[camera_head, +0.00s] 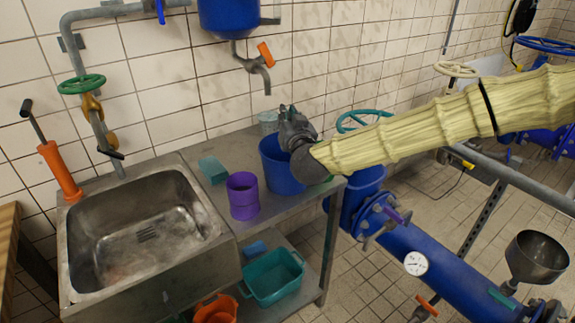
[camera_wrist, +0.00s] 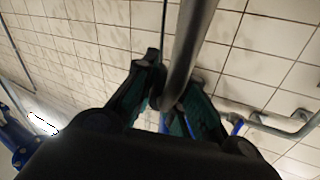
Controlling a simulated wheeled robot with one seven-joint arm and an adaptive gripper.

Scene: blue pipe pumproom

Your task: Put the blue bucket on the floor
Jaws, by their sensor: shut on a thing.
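The blue bucket (camera_head: 280,168) is upright at the right end of the metal counter. I cannot tell whether its bottom touches the counter. My gripper (camera_head: 290,120) is at its rim, partly hiding its right side. In the wrist view, the fingers of my gripper (camera_wrist: 174,105) are shut around a grey curved bar (camera_wrist: 190,45), which looks like the bucket's handle. The bucket's body is not clearly visible in that view. The tiled floor (camera_head: 345,290) shows to the right of the counter.
A purple cup (camera_head: 243,196) and a teal sponge (camera_head: 212,169) are left of the bucket. A steel sink (camera_head: 145,235) is further left. A teal tub (camera_head: 272,278) is on the lower shelf. Thick blue pipework (camera_head: 435,270) runs close to the counter's right side. A tap spout (camera_head: 262,75) hangs above.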

